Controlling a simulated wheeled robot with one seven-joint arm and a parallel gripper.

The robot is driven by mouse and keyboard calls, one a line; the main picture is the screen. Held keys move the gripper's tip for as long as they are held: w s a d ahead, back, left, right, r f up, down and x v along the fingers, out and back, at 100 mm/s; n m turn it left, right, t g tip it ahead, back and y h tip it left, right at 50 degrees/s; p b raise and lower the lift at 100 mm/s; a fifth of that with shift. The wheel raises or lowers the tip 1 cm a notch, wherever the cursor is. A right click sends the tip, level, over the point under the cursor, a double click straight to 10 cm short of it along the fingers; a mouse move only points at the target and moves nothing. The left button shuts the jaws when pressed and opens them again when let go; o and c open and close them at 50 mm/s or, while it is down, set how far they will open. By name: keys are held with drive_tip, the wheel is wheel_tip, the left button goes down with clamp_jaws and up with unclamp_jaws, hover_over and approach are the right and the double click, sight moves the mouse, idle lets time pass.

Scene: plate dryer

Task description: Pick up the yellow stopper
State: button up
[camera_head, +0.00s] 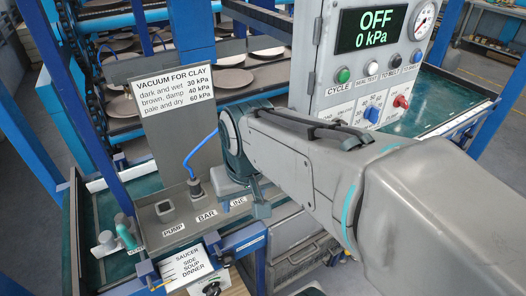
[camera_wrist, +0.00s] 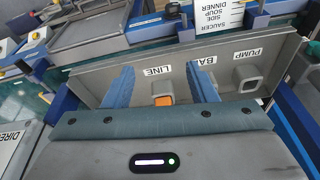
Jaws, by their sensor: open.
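The yellow stopper (camera_wrist: 163,100) shows as a small orange-yellow square in the wrist view, in a socket by the LINE label. It lies between the two blue fingers of my gripper (camera_wrist: 159,70). The fingers stand apart on either side of it and I see no contact. The depth between them and the stopper is hard to tell. In the head view my gripper (camera_head: 258,205) is over the LINE end of the grey port panel (camera_head: 180,228), and the stopper is hidden there.
The panel also has a PUMP socket (camera_wrist: 246,78) and a BAR socket, with a blue hose (camera_head: 188,158) running up from BAR. A control box (camera_head: 355,75) reads OFF, 0 kPa. A teal-handled item (camera_head: 126,232) stands left of the panel. A SAUCER/SIDE/SOUP/DINNER selector (camera_head: 188,265) is in front.

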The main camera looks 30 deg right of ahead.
drive_tip(key=w+d+r+m+g, duration=0.3)
drive_tip(key=w+d+r+m, duration=0.4)
drive_tip(key=w+d, duration=0.35)
drive_tip(key=f, duration=0.7)
drive_tip(key=shift+s+d+f+b, duration=0.25)
drive_tip(key=shift+d+f+b, duration=0.1)
drive_tip(key=shift+f+b, duration=0.05)
drive_tip(key=f, duration=0.4)
drive_tip(key=shift+w+a+f+p, duration=0.1)
drive_tip(key=shift+w+a+p, duration=0.05)
drive_tip(key=shift+a+p, duration=0.25)
drive_tip(key=shift+f, duration=0.55)
drive_tip(key=c, duration=1.1)
